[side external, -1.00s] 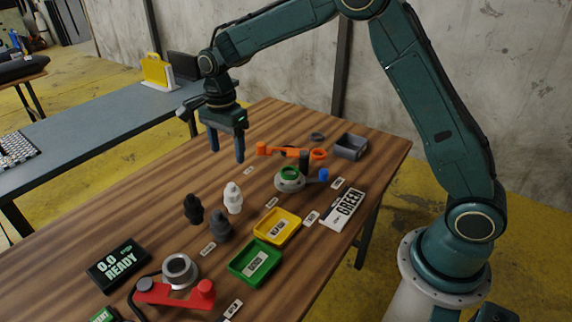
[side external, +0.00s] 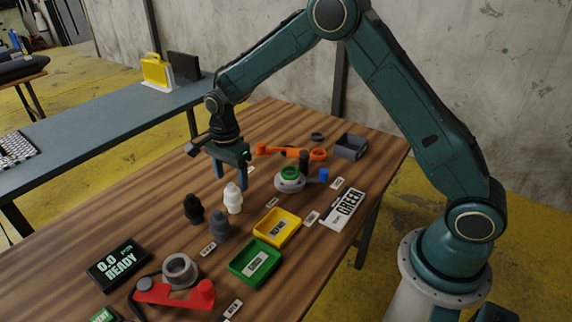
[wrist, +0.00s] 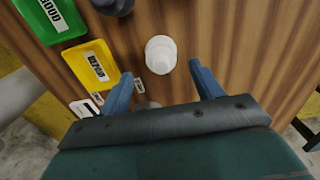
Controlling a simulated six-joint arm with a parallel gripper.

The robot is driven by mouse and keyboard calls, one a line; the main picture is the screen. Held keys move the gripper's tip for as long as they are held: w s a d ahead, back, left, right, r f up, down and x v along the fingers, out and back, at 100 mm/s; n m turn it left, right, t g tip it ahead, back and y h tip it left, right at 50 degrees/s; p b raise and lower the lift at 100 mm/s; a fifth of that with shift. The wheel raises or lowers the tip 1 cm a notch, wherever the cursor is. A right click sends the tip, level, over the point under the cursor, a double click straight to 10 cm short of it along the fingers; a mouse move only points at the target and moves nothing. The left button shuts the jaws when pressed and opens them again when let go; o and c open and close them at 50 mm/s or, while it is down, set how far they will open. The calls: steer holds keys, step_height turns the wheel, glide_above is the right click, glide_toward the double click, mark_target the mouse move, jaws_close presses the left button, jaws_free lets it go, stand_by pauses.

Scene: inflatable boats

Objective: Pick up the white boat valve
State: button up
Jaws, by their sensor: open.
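The white boat valve (side external: 233,198) stands upright on the wooden table, beside a black valve (side external: 193,208) and a dark grey valve (side external: 219,225). In the wrist view the white valve (wrist: 160,54) shows from above, just beyond the fingertips and roughly between their lines. My gripper (side external: 232,182) is open and empty, pointing down close behind and above the white valve in the side view. In the wrist view the two blue fingers of my gripper (wrist: 161,75) are spread wide and do not touch the valve.
A yellow tray (side external: 291,219) and a green tray (side external: 238,276) lie in front of the valves. A round grey fixture with a green ring (side external: 290,174), an orange tool (side external: 290,152) and a grey box (side external: 350,147) are farther back. A red tool (side external: 172,293) lies at the front.

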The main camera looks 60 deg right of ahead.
mark_target(231, 184)
steer(key=shift+w+a+f, duration=0.1)
steer(key=shift+f, duration=2.5)
steer(key=c, duration=1.1)
